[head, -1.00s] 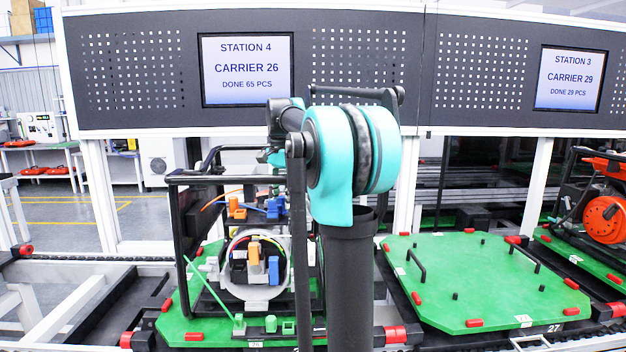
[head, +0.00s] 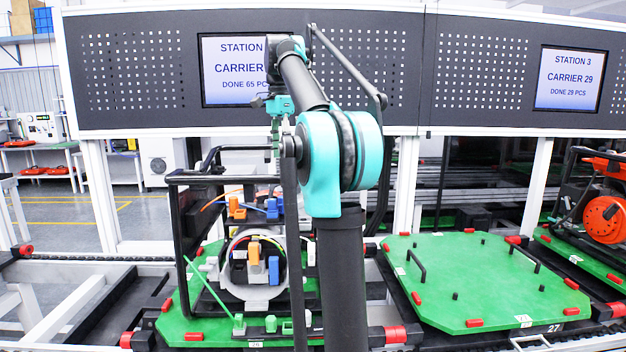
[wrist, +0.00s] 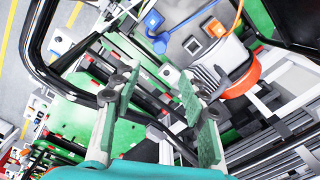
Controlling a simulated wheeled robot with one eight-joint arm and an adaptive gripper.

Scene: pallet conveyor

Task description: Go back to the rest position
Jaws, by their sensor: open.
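My gripper (wrist: 150,115) shows in the wrist view with its two green-padded fingers apart and nothing between them. It is above the black-framed machine on the green carrier pallet. In the head view my arm rises in front of the station panel, and my gripper (head: 274,140) hangs below the wrist, above the machine's black tube frame (head: 178,240). The fingers are small and partly hidden there by my arm. The machine has orange and blue connectors (head: 237,208) on top and a round grey housing (head: 258,295) in front.
The machine's green pallet (head: 180,325) sits on the conveyor. An empty green pallet (head: 490,290) marked 27 stands to the right. An orange-and-black machine (head: 603,218) is at the far right. The perforated panel (head: 130,65) with screens spans the back.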

